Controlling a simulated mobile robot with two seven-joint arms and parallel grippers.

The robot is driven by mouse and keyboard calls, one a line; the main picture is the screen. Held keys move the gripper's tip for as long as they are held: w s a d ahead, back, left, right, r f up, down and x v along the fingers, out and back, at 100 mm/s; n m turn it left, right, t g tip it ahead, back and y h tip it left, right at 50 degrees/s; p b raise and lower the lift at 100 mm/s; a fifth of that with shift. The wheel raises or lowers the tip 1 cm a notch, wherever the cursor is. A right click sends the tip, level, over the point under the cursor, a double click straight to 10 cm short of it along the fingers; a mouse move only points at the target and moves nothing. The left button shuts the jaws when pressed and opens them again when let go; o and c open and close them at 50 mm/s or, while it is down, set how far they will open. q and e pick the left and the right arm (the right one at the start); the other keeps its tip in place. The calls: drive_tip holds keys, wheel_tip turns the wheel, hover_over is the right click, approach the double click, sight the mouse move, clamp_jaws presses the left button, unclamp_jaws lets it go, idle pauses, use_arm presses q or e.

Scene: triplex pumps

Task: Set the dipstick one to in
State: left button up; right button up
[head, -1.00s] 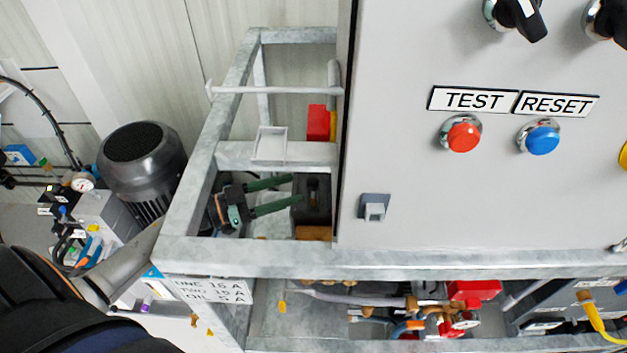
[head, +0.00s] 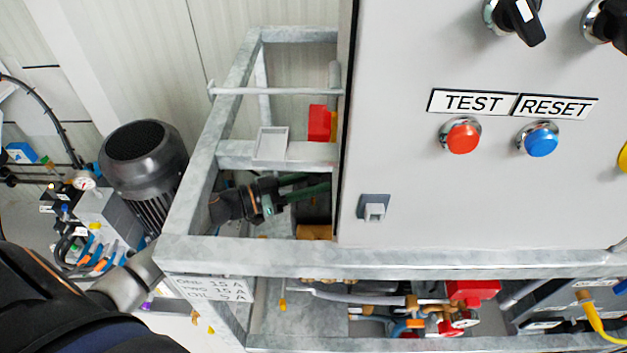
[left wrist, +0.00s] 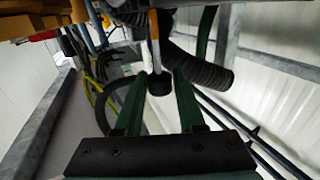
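My left gripper (head: 322,186) reaches from the left into the galvanised frame, beside the grey cabinet. Its green fingers point right, and the tips are partly lost in shadow by the cabinet's edge. In the left wrist view my left gripper (left wrist: 160,85) has its two green fingers spread apart. A thin rod with a pale and orange shaft and a black end, perhaps the dipstick (left wrist: 155,52), shows in the gap between them. I see no clear contact with either finger. In the head view I cannot make out the dipstick. My right gripper is in neither view.
The galvanised frame (head: 200,247) closes around my left arm, with bars above and below. The grey cabinet (head: 400,140) stands right of the gripper. A black corrugated hose (left wrist: 205,70) runs close behind the fingers. A dark motor (head: 143,165) stands left of the frame.

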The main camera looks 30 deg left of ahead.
use_arm(q)
clamp_jaws()
drive_tip(key=shift+f, duration=0.1)
idle(0.9)
